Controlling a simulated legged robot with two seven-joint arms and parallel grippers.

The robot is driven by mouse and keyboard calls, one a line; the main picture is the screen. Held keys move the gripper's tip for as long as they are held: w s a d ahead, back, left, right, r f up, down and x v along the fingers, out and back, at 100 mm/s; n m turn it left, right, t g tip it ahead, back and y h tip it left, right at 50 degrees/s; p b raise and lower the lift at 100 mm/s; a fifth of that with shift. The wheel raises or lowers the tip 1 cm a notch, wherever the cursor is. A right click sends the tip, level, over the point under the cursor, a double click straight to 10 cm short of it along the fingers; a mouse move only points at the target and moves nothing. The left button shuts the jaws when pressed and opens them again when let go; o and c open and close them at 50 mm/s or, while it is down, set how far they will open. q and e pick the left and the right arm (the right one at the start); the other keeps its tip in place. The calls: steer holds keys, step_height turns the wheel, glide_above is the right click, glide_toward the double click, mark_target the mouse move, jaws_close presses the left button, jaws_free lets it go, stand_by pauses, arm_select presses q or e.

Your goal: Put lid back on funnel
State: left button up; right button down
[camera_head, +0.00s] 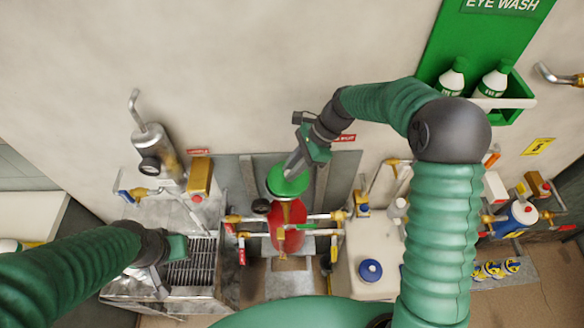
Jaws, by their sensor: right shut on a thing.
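My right gripper (293,166) reaches in from the upper right and is shut on the green round lid (287,183). The lid is over the top of the red vessel (289,226), which looks like the funnel. The lid hides the funnel's mouth, so I cannot tell whether it rests on the rim or hovers above it. My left gripper (172,262) is at the lower left, over the front of the metal grated basin, away from the funnel. Its fingers are too unclear to tell whether they are open.
Pipes with brass fittings (338,216) run either side of the funnel. The grated basin (192,268) stands to the left and a white tank with a blue cap (370,270) to the right. A green eye wash station (440,60) hangs on the wall at upper right.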

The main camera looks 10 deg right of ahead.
steer(key=shift+w+a+r, duration=0.1)
steer(key=shift+a, duration=0.45)
steer(key=shift+a+r+p, duration=0.1)
steer(key=shift+a+p, duration=0.2)
steer(key=shift+a, duration=0.25)
steer(key=shift+s+a+r, duration=0.1)
steer(key=shift+s+a, duration=0.1)
steer(key=shift+w+d, duration=0.15)
steer(key=shift+d, duration=0.4)
steer(key=shift+s+a+p, duration=0.2)
steer(key=shift+a+p, duration=0.05)
steer(key=shift+p, duration=0.15)
arm_select(q)
steer(key=shift+a+r, duration=0.6)
steer(key=shift+a, duration=0.1)
steer(key=shift+d, duration=0.3)
arm_select(e)
steer(key=shift+d, duration=0.35)
arm_select(q)
steer(key=shift+r, duration=0.2)
arm_select(e)
steer(key=shift+d+f, duration=0.15)
steer(key=shift+f, duration=0.05)
arm_select(q)
steer(key=shift+a, duration=0.15)
